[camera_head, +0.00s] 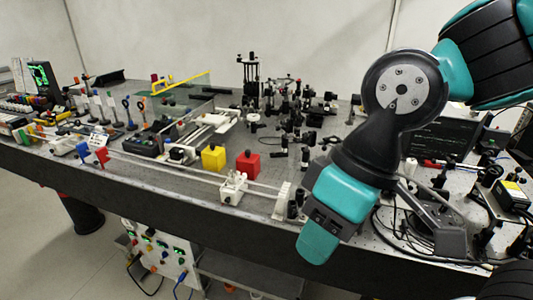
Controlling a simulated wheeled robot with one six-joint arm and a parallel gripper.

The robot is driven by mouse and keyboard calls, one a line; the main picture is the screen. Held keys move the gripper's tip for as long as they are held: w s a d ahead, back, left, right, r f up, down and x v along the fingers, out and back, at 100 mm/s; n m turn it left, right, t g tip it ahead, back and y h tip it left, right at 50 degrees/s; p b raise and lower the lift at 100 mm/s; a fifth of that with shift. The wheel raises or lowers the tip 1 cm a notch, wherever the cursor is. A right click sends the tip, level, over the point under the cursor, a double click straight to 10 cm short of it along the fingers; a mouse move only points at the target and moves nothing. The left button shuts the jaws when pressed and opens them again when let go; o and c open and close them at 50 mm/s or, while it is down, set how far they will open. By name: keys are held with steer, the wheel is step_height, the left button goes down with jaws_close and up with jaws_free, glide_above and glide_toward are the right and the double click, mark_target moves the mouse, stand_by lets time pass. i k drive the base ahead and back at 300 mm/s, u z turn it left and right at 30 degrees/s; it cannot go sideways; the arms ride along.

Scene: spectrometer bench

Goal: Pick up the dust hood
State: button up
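I cannot pick out the dust hood with certainty. A clear panel (199,112) with a yellow bar (181,83) along its top stands on the left half of the bench and may be part of it. My gripper (318,243) is at the front edge of the bench, right of centre, pointing down. It is well to the right of the clear panel and apart from it. The teal end piece shows from outside, and its fingers cannot be told apart. Nothing shows held in it.
The dark optical bench (150,183) is crowded. A yellow cube (214,159) and a red cube (248,164) sit near a long rail. Black optical mounts (250,75) stand behind. A control box (160,256) is below the bench.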

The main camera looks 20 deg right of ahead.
mark_target(248, 162)
steer(key=u, duration=0.55)
steer(key=k, duration=1.25)
steer(key=u, duration=0.9)
steer(key=i, duration=2.25)
steer(key=z, duration=0.9)
steer(key=i, duration=0.75)
steer(key=z, duration=1.3)
steer(key=i, duration=0.5)
steer(key=z, duration=0.5)
